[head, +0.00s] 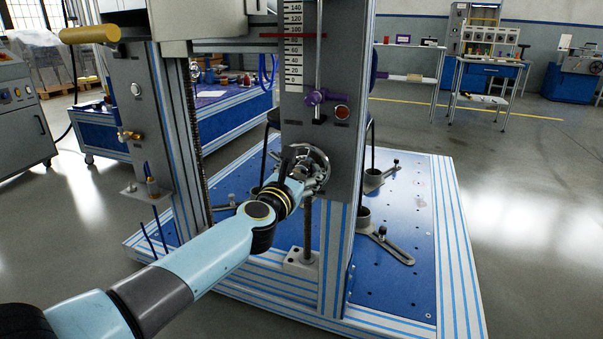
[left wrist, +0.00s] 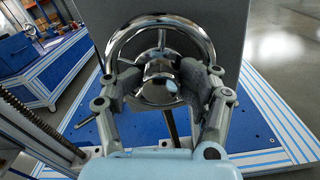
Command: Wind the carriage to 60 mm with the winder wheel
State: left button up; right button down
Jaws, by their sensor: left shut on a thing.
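The chrome winder wheel (head: 325,160) is on the front of the grey column, and it fills the upper middle of the left wrist view (left wrist: 208,42). My left gripper (head: 300,168) is at the wheel. In the left wrist view its two fingers (left wrist: 162,84) are on either side of the hub inside the rim, shut on the wheel. The fingers hide part of the hub and spokes. A white scale (head: 293,60) with black numbers is higher on the column. A red pointer (head: 300,36) crosses it between the 100 and 80 marks. My right gripper is out of view.
A purple clamp knob (head: 315,97) and a red button (head: 342,113) are above the wheel. A yellow handle (head: 90,34) sticks out at upper left. The blue base plate (head: 410,240) carries several dark clamps. Open floor lies to the right.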

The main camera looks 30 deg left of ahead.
pick_arm(q)
jog(key=o, duration=1.1)
jog(key=shift+w+a+r, duration=0.15)
jog(key=shift+r, duration=0.15)
jog(key=shift+f, duration=0.1)
jog(key=shift+s+d+f, duration=0.15)
jog(key=shift+s+d, duration=0.1)
jog(key=shift+s, duration=0.35)
jog(key=shift+p+v, duration=0.3)
jog(key=shift+v, duration=1.95)
